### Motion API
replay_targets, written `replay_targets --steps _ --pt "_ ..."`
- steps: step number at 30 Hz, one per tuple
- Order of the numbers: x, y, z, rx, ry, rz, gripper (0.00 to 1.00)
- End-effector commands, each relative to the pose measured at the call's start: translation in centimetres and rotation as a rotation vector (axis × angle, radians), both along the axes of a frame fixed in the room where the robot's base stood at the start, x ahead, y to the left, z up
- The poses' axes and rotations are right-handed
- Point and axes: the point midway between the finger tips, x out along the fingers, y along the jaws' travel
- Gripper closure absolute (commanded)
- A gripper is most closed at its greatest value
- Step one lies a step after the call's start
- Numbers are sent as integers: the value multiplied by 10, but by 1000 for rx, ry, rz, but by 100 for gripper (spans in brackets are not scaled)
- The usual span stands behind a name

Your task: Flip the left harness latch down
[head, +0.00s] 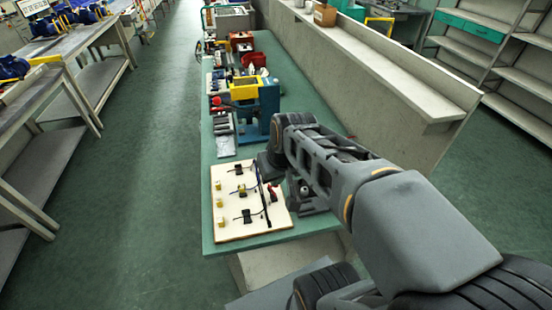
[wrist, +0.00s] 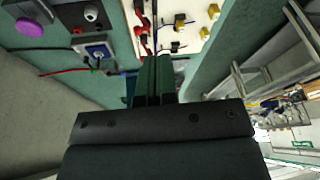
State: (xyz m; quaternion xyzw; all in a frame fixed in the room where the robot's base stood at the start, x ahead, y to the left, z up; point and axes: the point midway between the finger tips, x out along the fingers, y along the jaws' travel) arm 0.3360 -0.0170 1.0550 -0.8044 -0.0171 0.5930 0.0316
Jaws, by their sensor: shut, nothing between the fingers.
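The cream harness board (head: 232,232) lies at the near end of the green bench. Black clips and cables sit across it, with small yellow blocks along its left side. A small red part (head: 273,191) stands at its right edge and may be a latch; its position is too small to read. In the wrist view, the board (wrist: 192,10) shows at the top, with red latch-like parts (wrist: 142,28) along its left edge. I cannot tell which is the left latch. My gripper (wrist: 155,62) is shut and empty, its fingertips pointing toward the board, apparently apart from it. The fingers hide part of the view.
A blue fixture with a yellow top (head: 268,108) stands behind the board. A low wall (head: 350,70) runs along the bench's right side.

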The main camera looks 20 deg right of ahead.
Motion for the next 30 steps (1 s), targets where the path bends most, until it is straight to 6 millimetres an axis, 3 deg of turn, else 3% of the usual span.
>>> replay_targets --steps 6,10,15,20,30 --pt "72 -62 -13 156 5 -41 100" --pt "102 -103 -22 230 -35 -51 100" --pt "124 -143 -31 283 -88 -59 100" --pt "130 -157 -34 301 -109 -59 100" --pt "131 -156 -34 302 -111 -57 100"
